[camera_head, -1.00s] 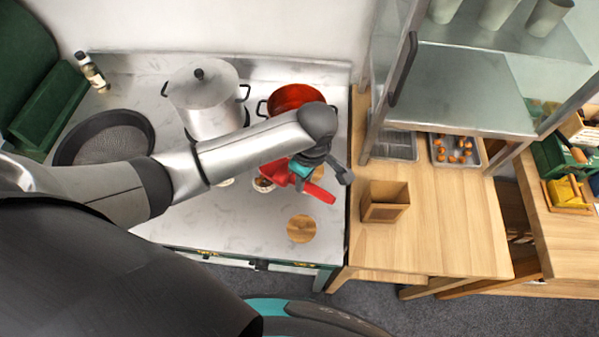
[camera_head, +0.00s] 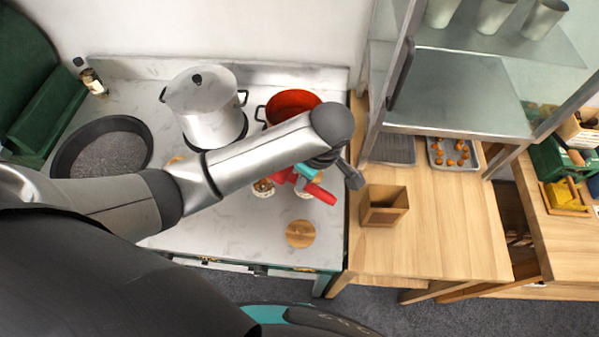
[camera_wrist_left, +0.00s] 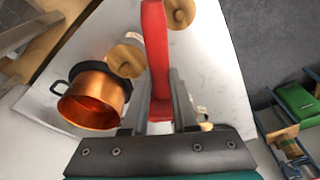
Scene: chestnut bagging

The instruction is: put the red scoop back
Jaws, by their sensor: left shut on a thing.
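The red scoop (camera_head: 318,193) is in my left gripper (camera_head: 318,176), above the right part of the marble counter. In the left wrist view the scoop's red handle (camera_wrist_left: 156,50) runs up between the two fingers of my left gripper (camera_wrist_left: 160,112), which are shut on it. The scoop's bowl is mostly hidden by the gripper and arm in the head view. My right gripper is not in view.
A red pot (camera_head: 292,104) and a steel pot (camera_head: 210,118) stand behind my arm. A round wooden lid (camera_head: 300,234) lies at the counter's front. A wooden box (camera_head: 384,205) stands on the wooden table (camera_head: 440,235). A tray with chestnuts (camera_head: 437,162) is under the shelf.

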